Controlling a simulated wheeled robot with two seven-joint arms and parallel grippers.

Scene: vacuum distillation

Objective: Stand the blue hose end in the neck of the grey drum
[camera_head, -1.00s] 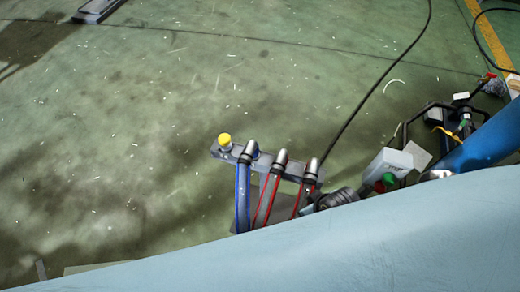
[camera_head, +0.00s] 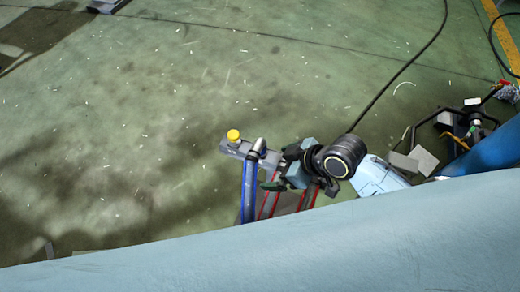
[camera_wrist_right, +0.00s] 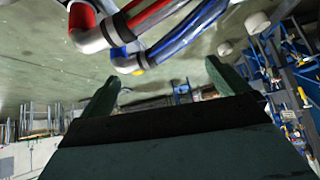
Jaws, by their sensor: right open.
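The blue hose (camera_head: 249,190) rises to a bent metal end (camera_head: 258,147) on a grey bar. In the right wrist view the blue hose (camera_wrist_right: 180,40) and its silver elbow end (camera_wrist_right: 125,63) show ahead of the fingers. My right gripper (camera_head: 279,168) is open, just right of the blue hose end; its green fingers (camera_wrist_right: 160,88) also show in the wrist view with nothing between them. The gripper covers the ends of the red hoses (camera_head: 268,200). I cannot make out the grey drum or its neck. My left gripper is not in view.
A red hose elbow (camera_wrist_right: 88,38) hangs close by in the wrist view. A broad pale-blue surface (camera_head: 260,250) fills the foreground. Clutter stands at right; the floor at left is open.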

